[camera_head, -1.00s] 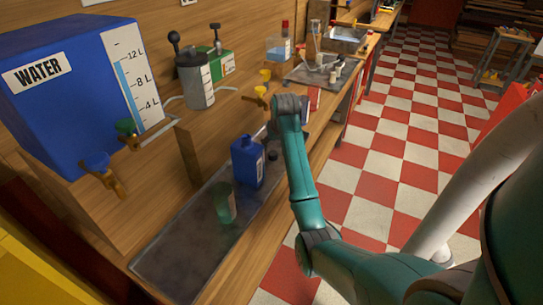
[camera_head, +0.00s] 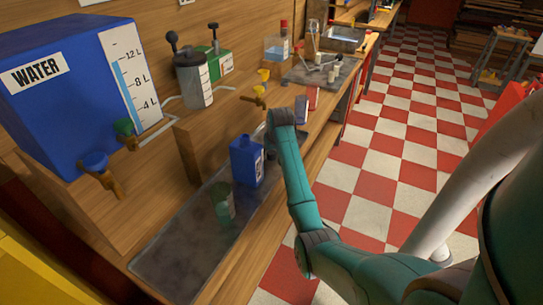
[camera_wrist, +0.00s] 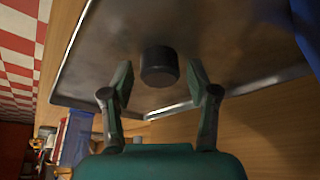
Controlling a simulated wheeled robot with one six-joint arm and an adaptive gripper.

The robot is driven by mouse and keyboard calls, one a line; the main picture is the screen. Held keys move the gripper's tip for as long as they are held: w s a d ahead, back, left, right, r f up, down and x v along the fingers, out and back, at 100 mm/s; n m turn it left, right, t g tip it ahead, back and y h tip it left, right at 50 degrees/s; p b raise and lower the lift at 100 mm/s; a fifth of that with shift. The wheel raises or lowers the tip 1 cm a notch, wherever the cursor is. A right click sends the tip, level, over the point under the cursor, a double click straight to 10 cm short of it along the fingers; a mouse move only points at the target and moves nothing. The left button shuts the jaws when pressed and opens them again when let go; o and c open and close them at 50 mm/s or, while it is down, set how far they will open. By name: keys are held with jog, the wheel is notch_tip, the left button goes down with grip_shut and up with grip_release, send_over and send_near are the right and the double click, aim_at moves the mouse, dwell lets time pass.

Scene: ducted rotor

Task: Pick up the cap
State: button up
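The cap is a short black cylinder (camera_wrist: 159,62) standing on the grey metal tray (camera_wrist: 240,45) in the wrist view. My gripper (camera_wrist: 160,77) is open, with one finger on each side of the near part of the cap. Gaps show between the cap and both fingers, and nothing is held. In the head view my gripper (camera_head: 268,143) is low over the tray (camera_head: 165,262), just right of the blue bottle (camera_head: 243,165). The cap is hidden there behind my arm.
A green translucent cup (camera_head: 222,203) stands on the tray near the blue bottle. A blue water tank (camera_head: 60,100) with taps is at the left. The bottle's blue side (camera_wrist: 308,28) is close at the right in the wrist view.

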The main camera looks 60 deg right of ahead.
jog(key=c, duration=0.5)
jog(key=shift+o, duration=0.2)
